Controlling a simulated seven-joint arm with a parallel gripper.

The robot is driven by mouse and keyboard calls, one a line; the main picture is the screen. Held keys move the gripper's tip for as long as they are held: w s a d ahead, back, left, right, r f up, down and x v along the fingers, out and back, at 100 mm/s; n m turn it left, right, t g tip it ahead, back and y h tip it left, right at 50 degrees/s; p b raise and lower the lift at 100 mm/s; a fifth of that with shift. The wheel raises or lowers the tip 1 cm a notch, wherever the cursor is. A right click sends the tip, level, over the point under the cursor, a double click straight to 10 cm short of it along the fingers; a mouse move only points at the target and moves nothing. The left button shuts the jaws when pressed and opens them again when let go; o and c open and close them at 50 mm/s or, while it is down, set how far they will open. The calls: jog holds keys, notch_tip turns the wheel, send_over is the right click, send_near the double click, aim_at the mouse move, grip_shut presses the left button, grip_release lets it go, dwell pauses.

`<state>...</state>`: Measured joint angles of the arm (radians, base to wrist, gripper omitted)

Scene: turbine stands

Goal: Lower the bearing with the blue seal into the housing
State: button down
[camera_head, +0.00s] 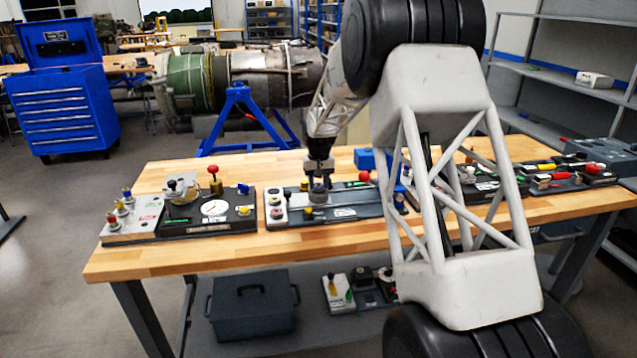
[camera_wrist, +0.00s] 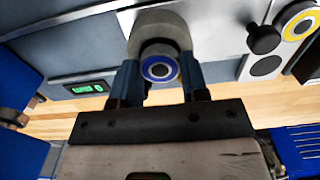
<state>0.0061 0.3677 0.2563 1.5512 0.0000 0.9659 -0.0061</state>
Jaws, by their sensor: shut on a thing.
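The bearing with the blue seal (camera_wrist: 160,69) is a small ring with a blue face and a metal centre. My gripper (camera_wrist: 161,78) is shut on it, with one dark finger on each side. A grey round metal piece (camera_wrist: 158,22), apparently the housing, shows just beyond the bearing in the wrist view. The bearing overlaps its near edge there, and I cannot tell whether they touch. In the head view my gripper (camera_head: 319,178) points down right over a grey round piece (camera_head: 319,195) on the middle station. The bearing cannot be made out there.
The middle station (camera_head: 345,212) stands on the wooden bench (camera_head: 200,258). A black knob (camera_wrist: 263,39) and a yellow-ringed round part (camera_wrist: 299,22) are to the right in the wrist view. A gauge station (camera_head: 213,222) stands to the left, a blue block (camera_head: 365,158) behind.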

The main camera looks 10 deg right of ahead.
aim_at(318, 185)
jog(key=shift+f, duration=0.25)
jog(key=shift+c, duration=2)
grip_release()
jog(key=shift+r, duration=0.2)
jog(key=shift+r, duration=3.3)
